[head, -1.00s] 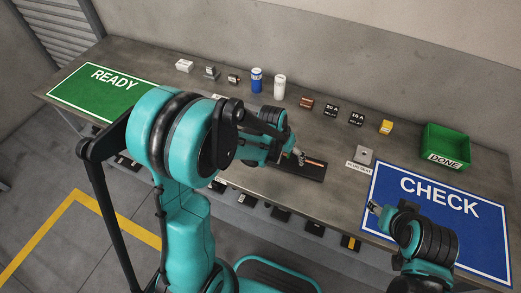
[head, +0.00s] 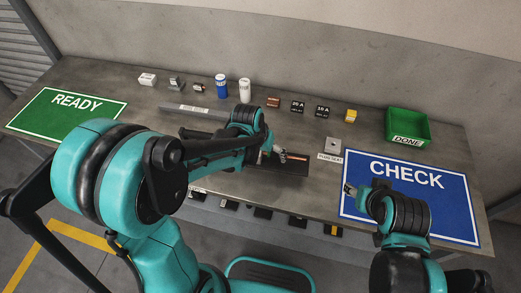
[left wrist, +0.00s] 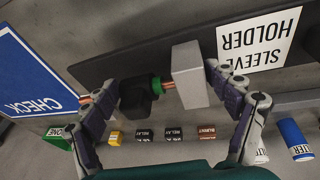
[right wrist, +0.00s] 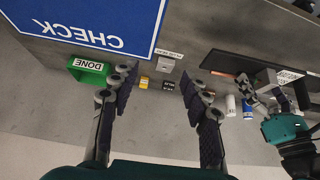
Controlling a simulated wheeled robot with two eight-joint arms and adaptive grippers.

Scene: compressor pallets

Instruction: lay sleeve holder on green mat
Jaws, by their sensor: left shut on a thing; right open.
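The green READY mat (head: 70,118) lies bare at the table's left end. My left gripper (left wrist: 162,88) is at this board, shut on a piece that I take for the sleeve holder. Between its fingers show a grey block (left wrist: 188,73), a green collar (left wrist: 156,84) and a black body (left wrist: 135,96). In the head view my left arm partly covers the board. My right gripper (right wrist: 158,83) is open and empty near the blue mat.
The blue CHECK mat (head: 410,200) and green DONE bin (head: 408,126) are at the right. A blue can (head: 221,86), a white can (head: 244,91) and several small parts line the back. A grey bar (head: 190,111) lies behind my left arm.

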